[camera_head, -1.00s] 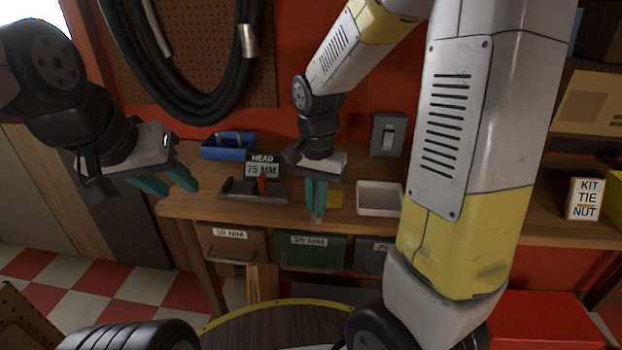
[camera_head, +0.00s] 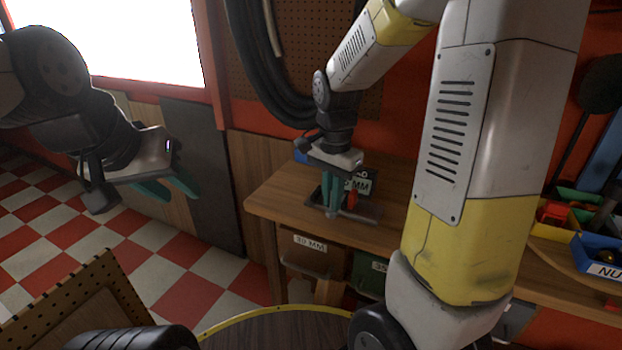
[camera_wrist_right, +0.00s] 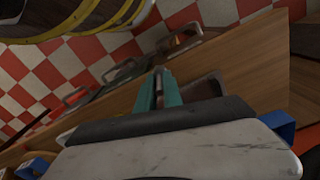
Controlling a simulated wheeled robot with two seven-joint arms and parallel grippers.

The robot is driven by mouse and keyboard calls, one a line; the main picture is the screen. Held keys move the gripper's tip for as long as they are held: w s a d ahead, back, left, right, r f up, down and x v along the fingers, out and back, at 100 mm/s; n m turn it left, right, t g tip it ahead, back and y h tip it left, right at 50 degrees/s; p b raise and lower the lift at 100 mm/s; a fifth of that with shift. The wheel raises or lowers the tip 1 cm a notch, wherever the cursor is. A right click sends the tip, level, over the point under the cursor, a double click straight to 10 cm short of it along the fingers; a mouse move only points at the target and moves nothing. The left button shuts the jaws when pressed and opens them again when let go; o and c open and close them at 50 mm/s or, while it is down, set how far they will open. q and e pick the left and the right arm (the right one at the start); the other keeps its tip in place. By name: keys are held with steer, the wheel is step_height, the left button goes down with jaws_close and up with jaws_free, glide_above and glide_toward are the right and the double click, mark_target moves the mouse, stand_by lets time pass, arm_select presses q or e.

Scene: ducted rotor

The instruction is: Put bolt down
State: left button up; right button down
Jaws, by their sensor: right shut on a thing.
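My right gripper (camera_head: 331,208) points down over the left end of the workbench, its teal fingers close together. It is shut on the bolt, of which only a small grey end (camera_head: 331,215) shows below the fingertips. In the right wrist view the fingers (camera_wrist_right: 159,90) are close together over the bench, and the bolt is mostly hidden between them. A dark fixture with a red handle (camera_head: 352,197) lies right behind the fingers; I cannot tell whether the bolt touches it. My left gripper (camera_head: 170,191) is open and empty, in the air left of the bench.
A sign (camera_head: 360,182) reading "MM" stands behind the fixture, partly hidden. A bin marked 30 MM (camera_head: 310,255) and a green bin (camera_head: 367,272) sit under the bench top (camera_head: 290,200). Colored trays (camera_head: 560,215) are at the right. My right arm hides the bench's middle.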

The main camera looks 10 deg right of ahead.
glide_above(350, 198)
steer(key=w+a, duration=0.4)
steer(key=w, duration=0.1)
steer(key=shift+s+a+f, duration=0.1)
steer(key=shift+s+f, duration=0.05)
steer(key=shift+f, duration=2.2)
steer(key=shift+f, duration=0.1)
steer(key=c, duration=1.5)
jaws_free()
